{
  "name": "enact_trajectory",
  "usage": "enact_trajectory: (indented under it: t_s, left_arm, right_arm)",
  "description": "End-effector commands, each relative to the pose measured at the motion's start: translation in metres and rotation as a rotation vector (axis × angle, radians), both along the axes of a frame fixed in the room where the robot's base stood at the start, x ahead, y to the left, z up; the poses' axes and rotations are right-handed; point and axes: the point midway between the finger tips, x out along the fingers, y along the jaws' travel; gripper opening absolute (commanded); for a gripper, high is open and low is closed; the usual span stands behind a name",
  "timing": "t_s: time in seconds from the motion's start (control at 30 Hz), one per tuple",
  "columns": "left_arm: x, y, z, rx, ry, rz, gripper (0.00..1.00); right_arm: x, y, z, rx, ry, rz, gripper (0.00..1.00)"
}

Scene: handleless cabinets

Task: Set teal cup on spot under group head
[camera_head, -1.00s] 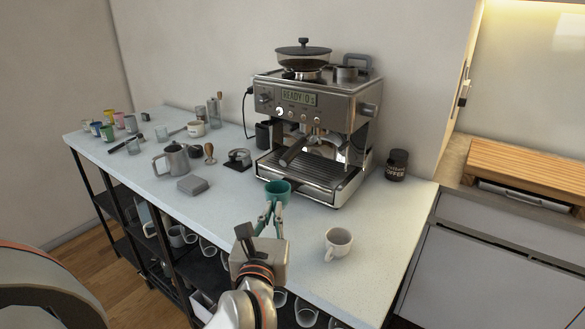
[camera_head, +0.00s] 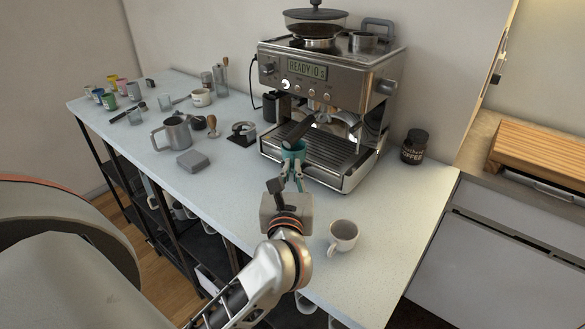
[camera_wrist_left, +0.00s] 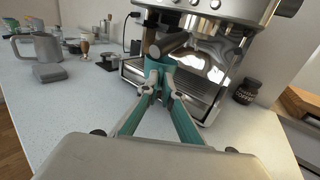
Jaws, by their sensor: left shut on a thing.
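The teal cup (camera_head: 291,154) is upright in my left gripper (camera_head: 291,172), which is shut on it. It is at the front edge of the espresso machine's drip tray (camera_head: 325,158). In the left wrist view the teal cup (camera_wrist_left: 158,68) sits between my teal-padded fingertips (camera_wrist_left: 160,88). The dark handle of the portafilter (camera_head: 298,133) sticks out just above and partly in front of the cup. The group head (camera_head: 341,112) is further back, above the tray. The spot under it is partly hidden. My right gripper is not in view.
A white mug (camera_head: 343,236) stands on the counter in front, right of my left arm. A coffee jar (camera_head: 414,147) stands right of the machine.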

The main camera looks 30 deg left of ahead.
Motion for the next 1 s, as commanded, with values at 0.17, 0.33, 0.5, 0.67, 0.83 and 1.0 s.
enact_trajectory:
  t_s: [0.17,0.33,0.5,0.67,0.83,1.0]
  left_arm:
    - [0.003,-0.001,0.0,0.001,-0.001,0.0,0.0]
    - [0.012,-0.002,0.0,0.001,-0.001,0.0,0.0]
    - [0.022,-0.002,-0.001,-0.001,-0.001,0.0,0.0]
    - [0.03,-0.003,-0.001,0.0,-0.001,0.0,0.0]
    - [0.039,-0.004,-0.002,0.0,-0.001,0.0,0.0]
    - [0.049,-0.004,-0.002,0.0,-0.001,0.0,0.0]
  right_arm:
    - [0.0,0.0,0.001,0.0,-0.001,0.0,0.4]
    - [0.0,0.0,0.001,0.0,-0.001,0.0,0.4]
    - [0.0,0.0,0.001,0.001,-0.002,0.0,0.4]
    - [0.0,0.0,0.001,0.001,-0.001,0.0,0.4]
    - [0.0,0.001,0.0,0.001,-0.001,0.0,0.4]
    - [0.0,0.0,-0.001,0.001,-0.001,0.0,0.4]
